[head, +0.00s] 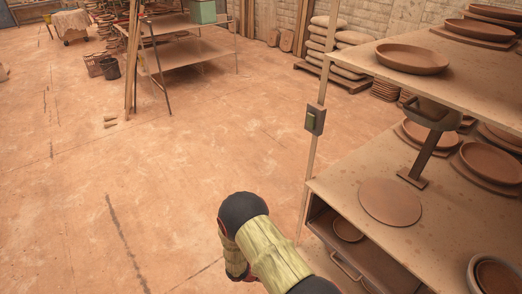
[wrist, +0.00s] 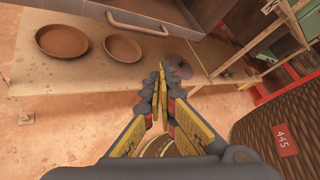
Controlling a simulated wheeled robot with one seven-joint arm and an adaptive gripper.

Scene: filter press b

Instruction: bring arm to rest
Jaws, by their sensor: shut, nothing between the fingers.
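My gripper (wrist: 161,72) shows in the wrist view with its two yellow and grey fingers shut together and nothing between them. It hangs in front of a low shelf (wrist: 75,82) that holds two brown round dishes, one on the left (wrist: 62,41) and one nearer the middle (wrist: 123,48). In the head view my arm shows at the bottom middle, in a pale yellow sleeve with dark joints. The gripper itself is not visible in that view.
A wooden shelf unit (head: 343,207) with clay plates stands close on the right, with an open drawer (head: 362,262) below its middle board. A dark ribbed container labelled 445 (wrist: 250,125) is at the right in the wrist view. The floor (head: 130,190) at left is mostly clear.

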